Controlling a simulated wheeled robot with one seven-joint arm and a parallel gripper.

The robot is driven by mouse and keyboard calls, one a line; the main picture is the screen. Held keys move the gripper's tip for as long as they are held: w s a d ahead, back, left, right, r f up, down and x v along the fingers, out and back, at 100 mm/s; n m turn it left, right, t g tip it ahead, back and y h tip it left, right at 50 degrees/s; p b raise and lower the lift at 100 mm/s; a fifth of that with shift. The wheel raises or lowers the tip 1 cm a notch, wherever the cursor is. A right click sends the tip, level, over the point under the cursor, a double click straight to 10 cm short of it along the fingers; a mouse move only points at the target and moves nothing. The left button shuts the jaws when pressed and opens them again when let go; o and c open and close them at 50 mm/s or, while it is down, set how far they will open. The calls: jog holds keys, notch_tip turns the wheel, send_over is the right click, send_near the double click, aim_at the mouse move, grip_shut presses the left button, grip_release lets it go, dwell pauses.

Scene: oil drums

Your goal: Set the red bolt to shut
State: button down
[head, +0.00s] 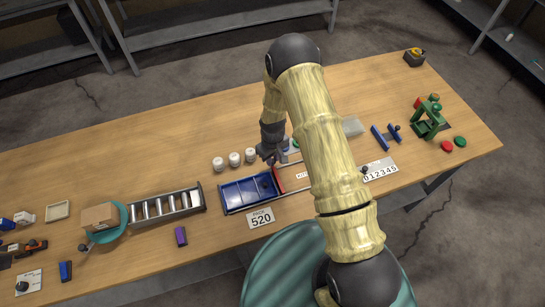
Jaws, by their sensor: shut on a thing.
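The red bolt (278,181) shows as a narrow red piece at the right end of a blue panel (247,191), in a dark frame on the wooden table. My gripper (271,159) points down at the upper end of this red piece and is shut on it. The fingertips are small here, and the exact contact is hard to see. My arm covers part of the rails to the right of the red bolt. I cannot tell from this view how far the bolt is from its shut end.
White cups (235,159) stand just left of my gripper. A sign reading 520 (261,217) lies in front of the panel, and a number strip (380,170) lies right of my arm. A slatted rack (165,207) is to the left. The table's back middle is clear.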

jog(key=c, duration=1.3)
grip_release()
jog(key=shift+s+d, duration=0.15)
jog(key=shift+s, duration=0.05)
jog(key=shift+o, duration=0.2)
jog(key=shift+r, duration=0.1)
jog(key=shift+w+r+b, duration=0.1)
jog(key=shift+r+b, duration=0.2)
jog(key=shift+r, duration=0.15)
notch_tip(320, 180, up, 16)
jog(key=b, duration=0.4)
jog(key=shift+a+r, duration=0.15)
jog(key=shift+a, duration=0.05)
jog(key=s+d+r+m+t, duration=0.1)
jog(key=s+d+r+m, duration=0.2)
jog(key=s+d, duration=0.3)
jog(key=s+d+r+m+t, duration=0.1)
jog(key=s+d+r+m, duration=0.2)
jog(key=s+d+r, duration=0.3)
jog(key=s, duration=0.5)
jog(key=shift+m+t, duration=0.3)
jog(key=shift+m, duration=0.1)
